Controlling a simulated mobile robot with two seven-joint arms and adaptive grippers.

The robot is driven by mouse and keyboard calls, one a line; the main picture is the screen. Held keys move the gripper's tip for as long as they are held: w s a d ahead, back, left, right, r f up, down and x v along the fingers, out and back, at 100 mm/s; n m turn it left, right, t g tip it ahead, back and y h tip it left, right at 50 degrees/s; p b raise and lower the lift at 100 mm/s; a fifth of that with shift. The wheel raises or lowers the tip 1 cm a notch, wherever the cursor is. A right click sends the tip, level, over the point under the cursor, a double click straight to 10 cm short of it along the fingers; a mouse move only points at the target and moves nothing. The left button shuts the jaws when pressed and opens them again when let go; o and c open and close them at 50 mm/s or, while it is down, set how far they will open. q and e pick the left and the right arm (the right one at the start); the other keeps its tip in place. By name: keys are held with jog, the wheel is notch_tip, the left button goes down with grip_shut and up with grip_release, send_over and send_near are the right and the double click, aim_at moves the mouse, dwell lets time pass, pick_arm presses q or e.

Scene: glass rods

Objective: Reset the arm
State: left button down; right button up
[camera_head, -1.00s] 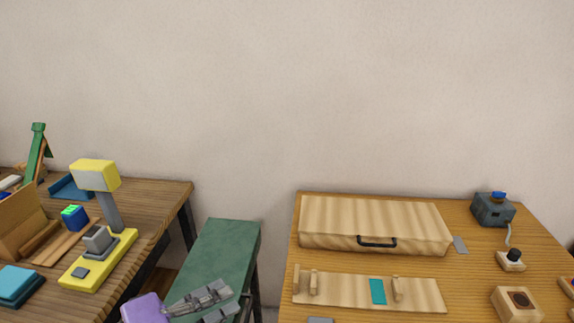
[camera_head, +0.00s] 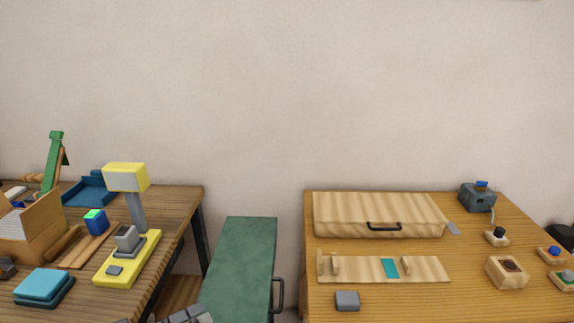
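A small part of my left gripper (camera_head: 188,315) shows as grey links at the bottom edge, in front of the green bench. Its fingertips are cut off by the frame, so I cannot tell whether it is open or shut or holds anything. My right gripper is out of view. I make out no glass rods. A wooden board with upright pegs and a teal patch (camera_head: 434,269) lies on the right table (camera_head: 420,302).
A closed wooden case with a black handle (camera_head: 360,208) lies behind the board. A small grey block (camera_head: 347,301) sits in front. The left table (camera_head: 180,197) holds a yellow-based device (camera_head: 128,262) and a teal block (camera_head: 41,284). The green bench (camera_head: 240,265) stands between the tables.

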pick_arm(q)
jog(key=s+a+f+m+y, duration=0.2)
jog(key=f+m+y, duration=0.15)
jog(key=f, duration=0.55)
jog(key=s+a+f+m+y, duration=0.2)
jog(key=a+f+m+y, duration=0.15)
jog(key=f, duration=0.65)
pick_arm(e)
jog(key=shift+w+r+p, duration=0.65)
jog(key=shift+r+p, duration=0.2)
jog(key=shift+p, duration=0.1)
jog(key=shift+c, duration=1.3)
pick_arm(q)
jog(key=s+d+f+n+g+y, duration=0.1)
jog(key=s+f, duration=0.4)
jog(key=s, duration=0.2)
jog(key=s+d+f+n+g+y, duration=0.1)
jog(key=s+d+f+n+y, duration=0.1)
jog(key=s+f, duration=0.3)
jog(key=s, duration=0.3)
jog(key=shift+s+f+y, duration=0.3)
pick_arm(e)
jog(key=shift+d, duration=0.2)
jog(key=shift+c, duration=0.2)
